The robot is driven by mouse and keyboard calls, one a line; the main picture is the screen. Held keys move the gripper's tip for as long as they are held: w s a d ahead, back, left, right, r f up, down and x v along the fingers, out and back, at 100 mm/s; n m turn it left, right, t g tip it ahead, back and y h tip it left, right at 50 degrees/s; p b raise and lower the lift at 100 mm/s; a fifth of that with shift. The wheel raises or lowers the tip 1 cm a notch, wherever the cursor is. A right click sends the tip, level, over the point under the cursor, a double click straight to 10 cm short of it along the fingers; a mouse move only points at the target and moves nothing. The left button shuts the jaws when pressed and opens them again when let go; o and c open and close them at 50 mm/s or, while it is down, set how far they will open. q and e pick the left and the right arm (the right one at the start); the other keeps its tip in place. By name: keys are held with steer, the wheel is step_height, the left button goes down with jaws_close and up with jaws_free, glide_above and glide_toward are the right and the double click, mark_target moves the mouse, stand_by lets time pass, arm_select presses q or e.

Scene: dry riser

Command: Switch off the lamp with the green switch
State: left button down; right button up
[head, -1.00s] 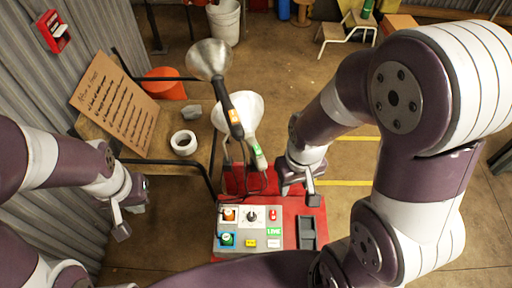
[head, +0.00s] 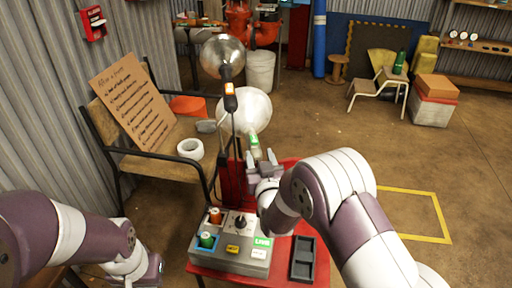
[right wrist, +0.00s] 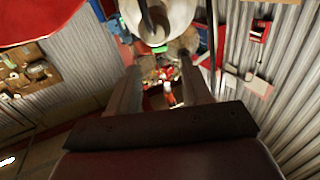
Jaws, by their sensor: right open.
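Two lamps stand on the red cart. One has a silver shade (head: 222,57) and an orange switch (head: 230,98). The other has a whiter shade (head: 243,112) and a green switch (head: 255,146) on its neck; whether it is lit is unclear. My right gripper (head: 262,158) is open and empty, close below the green switch, with no clear contact. In the right wrist view, the fingers (right wrist: 160,85) are apart, with a pale shade (right wrist: 160,18) and a small green patch (right wrist: 160,48) beyond them. My left gripper (head: 150,272) is low at left; its jaws are unclear.
A grey control box (head: 232,252) with orange and green knobs sits on the red cart (head: 285,272) below the lamps. A bench (head: 150,160) with a cardboard sign (head: 132,103) and a white tape roll (head: 190,149) stands left.

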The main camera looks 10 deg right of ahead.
mark_target(255, 143)
steer(key=w, duration=0.2)
steer(key=w+b, duration=0.1)
steer(key=w, duration=0.4)
steer(key=shift+w+a+f, duration=0.1)
steer(key=shift+w+a, duration=0.15)
steer(key=shift+w, duration=0.05)
